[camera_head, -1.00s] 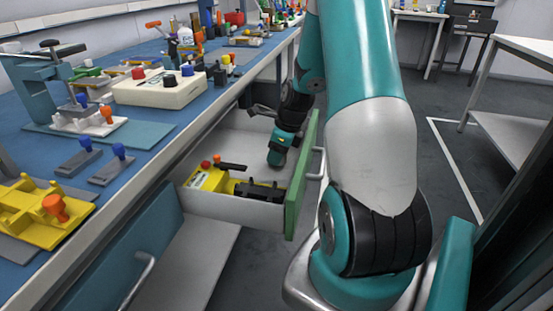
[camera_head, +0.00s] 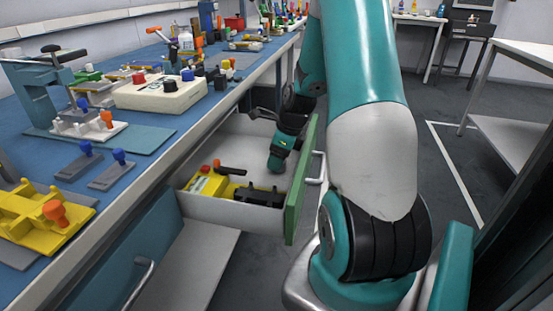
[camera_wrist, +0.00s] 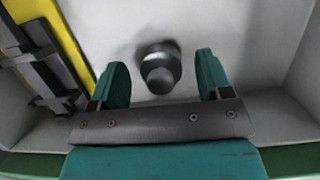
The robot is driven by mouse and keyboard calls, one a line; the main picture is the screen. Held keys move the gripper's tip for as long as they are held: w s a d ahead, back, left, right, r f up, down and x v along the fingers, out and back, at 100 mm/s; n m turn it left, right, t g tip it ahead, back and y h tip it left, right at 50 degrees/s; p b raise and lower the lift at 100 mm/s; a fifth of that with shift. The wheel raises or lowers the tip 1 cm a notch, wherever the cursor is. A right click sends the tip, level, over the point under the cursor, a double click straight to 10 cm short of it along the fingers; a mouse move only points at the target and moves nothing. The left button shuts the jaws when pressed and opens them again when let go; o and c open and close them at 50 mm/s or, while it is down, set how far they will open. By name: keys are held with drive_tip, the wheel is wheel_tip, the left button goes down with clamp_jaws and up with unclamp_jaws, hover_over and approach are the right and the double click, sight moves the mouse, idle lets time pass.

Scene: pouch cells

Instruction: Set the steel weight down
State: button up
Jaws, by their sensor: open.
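The steel weight (camera_wrist: 160,68), a round grey metal piece with a knob, stands on the light floor of the open drawer (camera_wrist: 235,30) in the wrist view. My gripper (camera_wrist: 160,60) is open, with one green finger on each side of the weight. Gaps show between the weight and both fingers. In the head view my gripper (camera_head: 277,160) points down into the drawer (camera_head: 225,212). The weight cannot be made out there.
A yellow fixture with black parts (camera_head: 205,183) lies in the drawer, left of my gripper; its edge shows in the wrist view (camera_wrist: 68,35). The drawer's green front (camera_head: 300,185) stands close on the right. The blue bench (camera_head: 150,110) above carries several tools.

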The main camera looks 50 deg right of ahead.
drive_tip(key=p+v, duration=0.3)
drive_tip(key=v, duration=0.8)
drive_tip(key=w+a+r+n+g+y, duration=0.1)
drive_tip(key=a+r+n, duration=0.3)
drive_tip(key=a+n, duration=0.75)
drive_tip(key=w+a+r+n+y, duration=0.1)
drive_tip(key=a+r+n, duration=0.2)
drive_tip(key=a+n, duration=0.85)
drive_tip(key=s+a+r+n+g, duration=0.2)
drive_tip(key=s+a+r+n, duration=0.1)
drive_tip(key=s+a+n, duration=1)
drive_tip(key=a+n, duration=0.2)
drive_tip(key=a, duration=0.2)
drive_tip(key=shift+s+r+n+y, duration=0.2)
drive_tip(key=shift+n+y, duration=0.1)
drive_tip(key=shift+y, duration=0.1)
